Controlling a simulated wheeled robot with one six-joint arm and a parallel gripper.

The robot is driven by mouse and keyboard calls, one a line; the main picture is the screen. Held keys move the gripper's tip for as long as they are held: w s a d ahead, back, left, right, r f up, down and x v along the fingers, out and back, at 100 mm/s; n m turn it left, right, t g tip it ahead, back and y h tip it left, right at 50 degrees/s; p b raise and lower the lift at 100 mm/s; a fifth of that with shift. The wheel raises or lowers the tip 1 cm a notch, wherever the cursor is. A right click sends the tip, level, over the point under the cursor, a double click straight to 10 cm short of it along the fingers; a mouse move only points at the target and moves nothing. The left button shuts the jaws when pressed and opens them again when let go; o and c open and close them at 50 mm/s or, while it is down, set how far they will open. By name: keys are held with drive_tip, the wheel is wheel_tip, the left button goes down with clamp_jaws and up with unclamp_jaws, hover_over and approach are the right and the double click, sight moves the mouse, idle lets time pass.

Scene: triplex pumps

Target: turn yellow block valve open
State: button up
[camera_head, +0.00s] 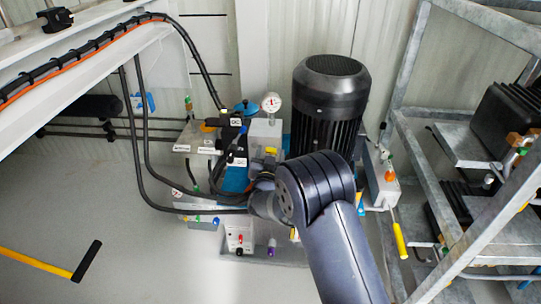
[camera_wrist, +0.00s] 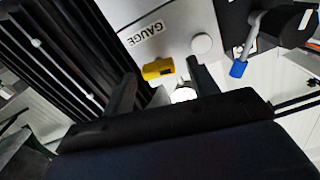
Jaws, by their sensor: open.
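The yellow block valve handle (camera_wrist: 158,68) is a small yellow block on a light grey housing marked GAUGE, in the upper middle of the wrist view. My gripper (camera_wrist: 161,76) is open, its two dark fingers to the left and right of the yellow handle. I cannot tell whether either finger touches it. In the head view, a small yellow piece (camera_head: 271,151) shows just beyond my wrist, below the pressure gauge (camera_head: 271,103). My fingers are hidden or too small to make out there.
A black finned motor (camera_head: 331,90) stands close behind my arm. A blue-tipped lever (camera_wrist: 239,66) is to the right in the wrist view. Black hoses (camera_head: 143,150) hang at left. A metal frame (camera_head: 410,75) and a yellow-handled lever (camera_head: 399,240) are at right.

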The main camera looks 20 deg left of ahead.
drive_tip(key=shift+w, duration=0.25)
drive_tip(key=shift+c, duration=0.4)
